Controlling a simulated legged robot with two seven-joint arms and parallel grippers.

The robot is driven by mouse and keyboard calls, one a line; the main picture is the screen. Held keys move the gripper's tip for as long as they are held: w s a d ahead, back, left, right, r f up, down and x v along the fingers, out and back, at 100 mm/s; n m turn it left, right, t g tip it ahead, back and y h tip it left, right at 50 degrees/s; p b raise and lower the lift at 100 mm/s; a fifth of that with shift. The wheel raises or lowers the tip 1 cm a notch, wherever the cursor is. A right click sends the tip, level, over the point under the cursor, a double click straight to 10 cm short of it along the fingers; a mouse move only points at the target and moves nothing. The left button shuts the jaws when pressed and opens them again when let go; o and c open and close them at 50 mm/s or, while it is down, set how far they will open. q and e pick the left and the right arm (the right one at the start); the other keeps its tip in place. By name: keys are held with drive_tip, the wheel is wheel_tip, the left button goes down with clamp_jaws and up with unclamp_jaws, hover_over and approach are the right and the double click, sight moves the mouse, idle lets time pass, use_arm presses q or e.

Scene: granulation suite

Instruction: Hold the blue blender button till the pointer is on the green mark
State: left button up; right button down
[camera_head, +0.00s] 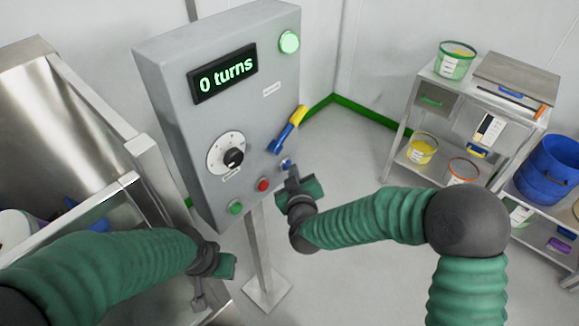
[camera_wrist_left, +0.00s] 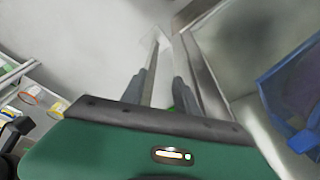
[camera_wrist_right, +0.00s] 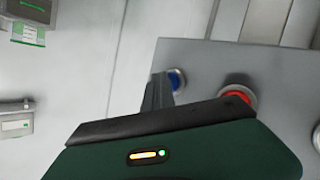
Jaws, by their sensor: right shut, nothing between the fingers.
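The grey control panel (camera_head: 180,110) on a post has a display (camera_head: 223,75) reading "0 turns". A blue button (camera_head: 286,163) sits near its lower right edge; it also shows in the right wrist view (camera_wrist_right: 177,79). My right gripper (camera_head: 292,172) is shut and empty, its fingertips right beside the blue button. I cannot tell whether they touch it. A white dial (camera_head: 217,148) with a black knob (camera_head: 234,157) is on the panel's left; no green mark is readable on it. My left gripper (camera_head: 198,296) hangs low left of the post, its fingers (camera_wrist_left: 162,88) apart and empty.
A red button (camera_head: 263,185) and a green button (camera_head: 236,208) are close by. A yellow-and-blue handle (camera_head: 288,129) sticks out above. A lit green lamp (camera_head: 289,42) is at the top. A steel cabinet (camera_head: 75,110) stands left, a shelf cart (camera_head: 432,115) right.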

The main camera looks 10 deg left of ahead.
idle(0.6)
drive_tip(key=shift+s+d, duration=0.55)
drive_tip(key=shift+d, duration=0.15)
drive_tip(key=s+d, duration=0.1)
drive_tip(key=d, duration=0.1)
drive_tip(key=s+d, duration=0.2)
idle(1.1)
